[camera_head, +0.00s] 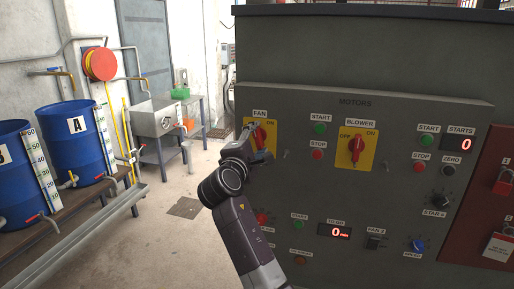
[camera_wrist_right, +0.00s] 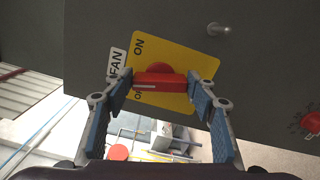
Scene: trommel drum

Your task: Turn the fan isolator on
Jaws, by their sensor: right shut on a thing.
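The fan isolator has a red rotary handle (camera_wrist_right: 160,80) on a yellow plate (camera_wrist_right: 185,50) marked ON and OFF. In the head view, its plate (camera_head: 272,135) is at the left end of the grey motor panel, partly hidden by my gripper. My right gripper (camera_wrist_right: 160,85) is shut on the red handle, with one blue-padded finger at each end. It also shows in the head view (camera_head: 259,146). The handle lies lengthwise between the fingertips, and a finger partly covers the OFF mark. My left gripper is not in view.
The blower isolator (camera_head: 356,148) is to the right, with green start and red stop buttons between. A small pin (camera_wrist_right: 218,29) sticks out near the fan plate. Blue barrels (camera_head: 75,140) and a metal bench (camera_head: 165,125) stand left, with open floor between.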

